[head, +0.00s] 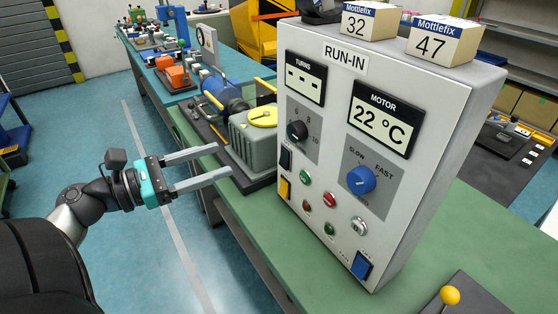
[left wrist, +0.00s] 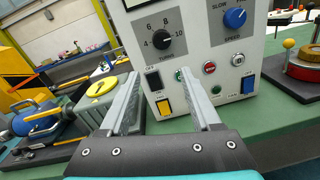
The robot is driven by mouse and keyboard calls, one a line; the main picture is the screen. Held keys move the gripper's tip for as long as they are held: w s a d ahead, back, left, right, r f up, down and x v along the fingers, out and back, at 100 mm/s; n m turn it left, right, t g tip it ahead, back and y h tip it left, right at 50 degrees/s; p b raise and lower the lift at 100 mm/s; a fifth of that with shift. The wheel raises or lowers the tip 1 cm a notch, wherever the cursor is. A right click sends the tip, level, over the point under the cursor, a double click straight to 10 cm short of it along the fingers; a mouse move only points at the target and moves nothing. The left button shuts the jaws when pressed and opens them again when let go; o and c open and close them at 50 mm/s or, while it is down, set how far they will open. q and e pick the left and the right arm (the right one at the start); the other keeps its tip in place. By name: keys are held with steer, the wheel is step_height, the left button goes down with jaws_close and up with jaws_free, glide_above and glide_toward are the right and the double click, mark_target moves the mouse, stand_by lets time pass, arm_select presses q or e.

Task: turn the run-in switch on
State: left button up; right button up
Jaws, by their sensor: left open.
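The grey RUN-IN panel (head: 338,150) stands on the green bench. Along its left edge sit a black rocker switch (head: 285,158) and a yellow rocker switch (head: 284,188); a blue rocker switch (head: 361,266) is at its lower right. In the left wrist view the black switch (left wrist: 153,80), yellow switch (left wrist: 165,107) and blue switch (left wrist: 248,84) also show. Their small labels are too blurred to tell which is the run-in switch. My left gripper (head: 224,161) is open and empty, left of the panel and apart from it. My right gripper is not in view.
A grey gearbox (head: 256,138) with a yellow disc and a blue motor (head: 222,93) stand left of the panel. The panel also bears a black TURNS knob (head: 297,130), a blue SPEED knob (head: 361,180) and several small round buttons. Two Mottlefix boxes (head: 443,42) stand on top.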

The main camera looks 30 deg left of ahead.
mark_target(282, 165)
arm_select(q)
steer(key=a+f+n, duration=0.1)
steer(key=f, duration=0.1)
steer(key=w+f+n+y, duration=0.1)
steer(key=f, duration=0.2)
steer(key=w+a+f+p, duration=0.1)
steer(key=f, duration=0.2)
steer(key=shift+a+n+g+y, duration=0.3)
steer(key=shift+a+n, duration=0.05)
steer(key=shift+n, duration=0.05)
steer(key=c, duration=0.7)
steer(key=shift+w+f, duration=0.1)
steer(key=shift+f, duration=0.35)
jaws_close()
steer(key=p+x, duration=0.1)
steer(key=x, duration=1.3)
steer(key=shift+f, duration=0.1)
